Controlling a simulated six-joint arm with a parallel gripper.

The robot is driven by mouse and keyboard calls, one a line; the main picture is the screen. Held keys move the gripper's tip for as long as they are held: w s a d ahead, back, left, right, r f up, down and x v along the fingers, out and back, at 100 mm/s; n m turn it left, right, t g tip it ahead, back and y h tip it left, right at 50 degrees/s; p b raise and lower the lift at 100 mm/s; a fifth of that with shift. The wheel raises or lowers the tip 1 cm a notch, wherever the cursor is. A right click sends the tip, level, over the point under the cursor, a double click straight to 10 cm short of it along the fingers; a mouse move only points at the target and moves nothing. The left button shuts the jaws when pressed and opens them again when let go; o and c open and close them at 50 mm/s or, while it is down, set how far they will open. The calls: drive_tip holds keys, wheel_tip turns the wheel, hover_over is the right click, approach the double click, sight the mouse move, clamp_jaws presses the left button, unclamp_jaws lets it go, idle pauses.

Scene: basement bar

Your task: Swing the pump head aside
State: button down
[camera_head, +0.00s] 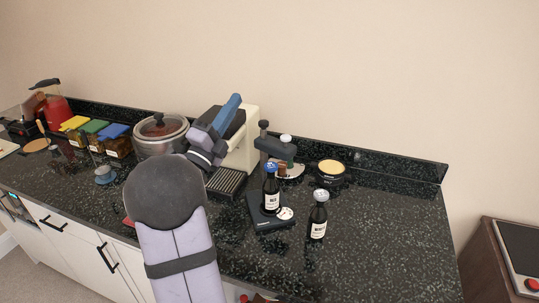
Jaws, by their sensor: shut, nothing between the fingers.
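A dark green head or arm (277,150) with a pale knob on top sits beside a dark upright post (263,130), on the counter right of the cream machine. I take it for the pump head. Its lower part is partly hidden by a dark bottle with a blue cap (271,190). This bottle stands on a flat black base (263,223). My gripper (231,108) is shut and empty, raised in front of the cream machine. It is to the left of the green head and apart from it. Its fingertips are hard to make out.
A second dark bottle (318,216) stands right of the base. The cream machine (248,142) and a steel pot (160,135) stand left. The right side of the dark counter (390,225) is clear.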

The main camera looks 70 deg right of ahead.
drive_tip(key=s+a+f+g+y, duration=0.1)
drive_tip(key=s+a+f+y, duration=0.2)
drive_tip(key=a+f, duration=0.35)
drive_tip(key=s+a+f+y, duration=0.25)
drive_tip(key=a+f, duration=0.25)
drive_tip(key=f, duration=0.3)
drive_tip(key=p, duration=0.6)
approach(278, 151)
drive_tip(key=x, duration=0.5)
drive_tip(key=shift+s+d+r+y, duration=0.1)
drive_tip(key=shift+d+r+y, duration=0.15)
drive_tip(key=shift+d, duration=0.5)
drive_tip(key=shift+s+f, duration=0.1)
drive_tip(key=shift+s, duration=0.05)
